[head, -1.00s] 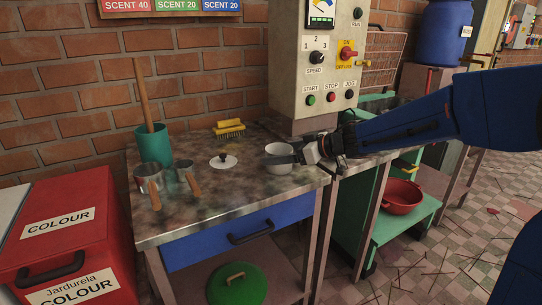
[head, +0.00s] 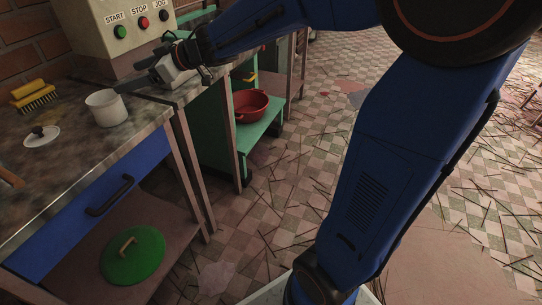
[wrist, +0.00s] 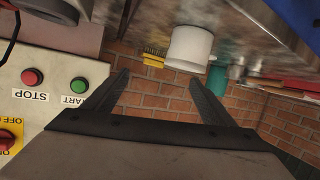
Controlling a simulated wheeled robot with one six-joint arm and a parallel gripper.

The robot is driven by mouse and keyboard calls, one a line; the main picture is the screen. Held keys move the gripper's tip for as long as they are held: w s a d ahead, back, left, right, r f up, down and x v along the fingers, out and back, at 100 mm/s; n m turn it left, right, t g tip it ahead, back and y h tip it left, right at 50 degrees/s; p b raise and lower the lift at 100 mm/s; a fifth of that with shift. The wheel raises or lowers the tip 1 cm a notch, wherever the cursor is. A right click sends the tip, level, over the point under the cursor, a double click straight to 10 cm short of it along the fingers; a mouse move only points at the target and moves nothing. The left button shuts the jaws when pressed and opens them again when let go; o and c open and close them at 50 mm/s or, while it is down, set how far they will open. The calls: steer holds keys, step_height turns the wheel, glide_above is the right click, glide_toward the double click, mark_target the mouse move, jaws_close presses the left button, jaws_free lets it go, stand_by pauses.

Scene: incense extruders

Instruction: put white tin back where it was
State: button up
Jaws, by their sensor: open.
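The white tin (head: 106,108) stands upright and open-topped on the stained metal worktop (head: 70,140), near its right end. A white lid with a dark knob (head: 41,137) lies on the worktop to its left. My gripper (head: 135,86) is just to the right of the tin, with its fingers pointing towards it. In the wrist view my gripper (wrist: 160,85) has its fingers spread and nothing between them. The white tin (wrist: 188,47) shows beyond the fingertips, apart from them.
A yellow brush (head: 33,96) lies behind the tin. The control box (head: 125,35) stands behind my gripper. A blue drawer (head: 95,200) is under the worktop, with a green lid (head: 132,255) on the shelf below. A red bowl (head: 250,105) sits on a green shelf to the right.

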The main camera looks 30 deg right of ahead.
steer(key=d+r+m+t+h, duration=0.3)
steer(key=d+t, duration=0.1)
steer(key=d, duration=0.3)
steer(key=s+d+f+m+h, duration=0.1)
steer(key=s+d+m+h, duration=0.2)
steer(key=s+d+h, duration=0.35)
steer(key=s+d+f+m+h, duration=0.2)
steer(key=s+d+m+h, duration=0.1)
steer(key=d, duration=0.7)
steer(key=s+f+g, duration=0.2)
steer(key=s+f, duration=0.3)
steer(key=s, duration=0.3)
steer(key=s+f+m+g+y, duration=0.1)
steer(key=s+f+g, duration=0.2)
steer(key=s, duration=0.6)
steer(key=s+a+f+m+g, duration=0.1)
steer(key=s+f+g, duration=0.2)
steer(key=s+f, duration=0.4)
steer(key=shift+s, duration=1.25)
steer(key=shift+y, duration=0.25)
steer(key=shift+c, duration=0.7)
